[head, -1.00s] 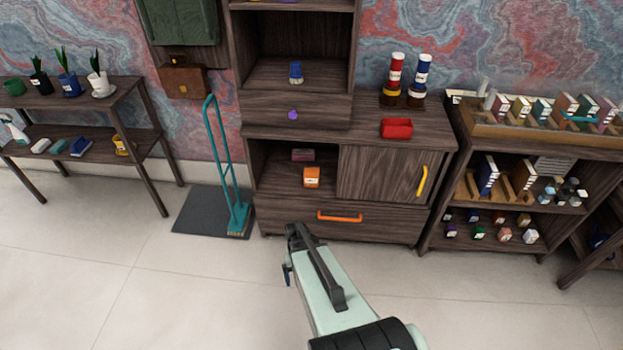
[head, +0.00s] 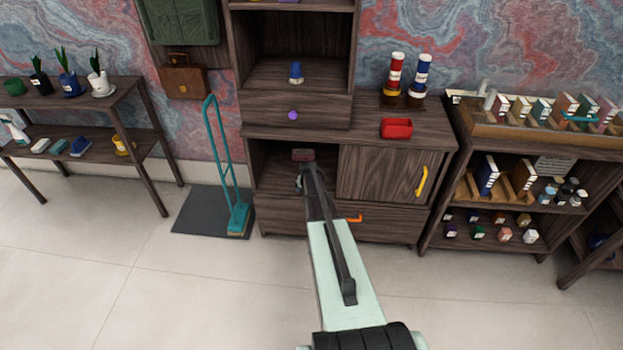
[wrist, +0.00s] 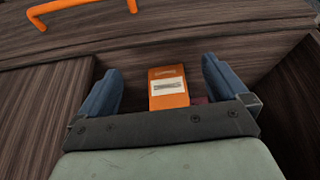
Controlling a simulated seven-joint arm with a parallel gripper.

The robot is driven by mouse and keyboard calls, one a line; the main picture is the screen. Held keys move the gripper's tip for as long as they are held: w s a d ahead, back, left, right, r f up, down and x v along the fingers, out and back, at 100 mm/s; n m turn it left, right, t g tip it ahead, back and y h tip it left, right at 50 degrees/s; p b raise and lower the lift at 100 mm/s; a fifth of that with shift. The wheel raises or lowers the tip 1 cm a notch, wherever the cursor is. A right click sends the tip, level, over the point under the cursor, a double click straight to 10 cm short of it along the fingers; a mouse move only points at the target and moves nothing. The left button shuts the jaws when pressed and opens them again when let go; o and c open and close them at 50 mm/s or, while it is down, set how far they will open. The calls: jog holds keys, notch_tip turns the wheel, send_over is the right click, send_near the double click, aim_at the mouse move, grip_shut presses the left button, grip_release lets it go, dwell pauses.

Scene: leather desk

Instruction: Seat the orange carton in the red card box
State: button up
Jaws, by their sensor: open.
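The orange carton (wrist: 168,88) with a white label stands in the open cabinet compartment, seen in the wrist view. In the head view my arm hides it. My gripper (wrist: 164,78) is open, with its blue fingers on either side of the carton and visible gaps to both. My gripper also shows in the head view (head: 303,178) at the compartment mouth. A red open box (head: 396,128), which looks like the red card box, stands on the cabinet's right top.
A dark reddish item (head: 303,155) lies deeper in the compartment. The cabinet door (head: 380,175) with a yellow handle is right of the opening. An orange drawer handle (wrist: 80,6) is below. Red and blue stacked cylinders (head: 395,75) stand behind the red box.

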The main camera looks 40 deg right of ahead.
jog(key=w+d, duration=0.2)
jog(key=w, duration=0.1)
jog(key=w+d, duration=0.6)
jog(key=shift+w+f, duration=0.1)
jog(key=shift+f, duration=0.5)
jog(key=c, duration=1)
jog(key=shift+c, duration=0.2)
jog(key=shift+r, duration=0.2)
